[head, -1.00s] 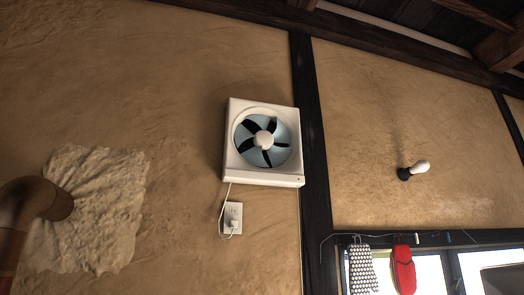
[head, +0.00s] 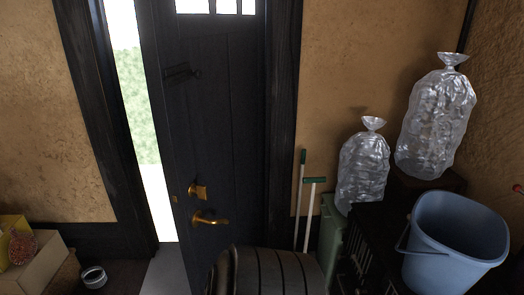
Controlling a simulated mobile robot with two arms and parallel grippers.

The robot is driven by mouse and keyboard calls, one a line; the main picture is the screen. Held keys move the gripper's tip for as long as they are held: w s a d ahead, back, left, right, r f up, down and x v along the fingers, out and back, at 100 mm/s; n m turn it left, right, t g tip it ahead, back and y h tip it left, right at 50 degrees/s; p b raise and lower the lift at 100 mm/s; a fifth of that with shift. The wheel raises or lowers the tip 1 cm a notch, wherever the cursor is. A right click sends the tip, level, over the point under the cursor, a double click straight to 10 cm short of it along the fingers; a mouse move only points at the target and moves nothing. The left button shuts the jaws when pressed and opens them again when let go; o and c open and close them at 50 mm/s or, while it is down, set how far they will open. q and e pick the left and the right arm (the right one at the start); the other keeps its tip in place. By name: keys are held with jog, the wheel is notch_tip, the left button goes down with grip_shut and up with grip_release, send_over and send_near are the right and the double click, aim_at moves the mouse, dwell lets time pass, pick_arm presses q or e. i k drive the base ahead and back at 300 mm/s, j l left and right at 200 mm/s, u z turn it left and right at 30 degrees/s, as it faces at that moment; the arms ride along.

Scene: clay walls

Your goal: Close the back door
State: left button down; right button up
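The back door (head: 222,130) is a dark wooden door with small bright panes at its top. It stands ajar, with a bright gap (head: 140,120) showing greenery between its left edge and the dark frame. A brass handle (head: 209,219) and a brass lock plate (head: 198,191) are near its left edge, low down. Neither of my grippers shows in the head view.
A dark ribbed rounded object (head: 268,272) stands before the door's lower right. A green bin (head: 331,235), green-topped poles (head: 309,205), clear filled bags (head: 437,118) and a blue bucket (head: 452,240) crowd the right. A box (head: 40,262) and small tin (head: 94,277) lie left.

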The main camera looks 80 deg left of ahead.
aim_at(209, 129)
jog(key=u, duration=2.95)
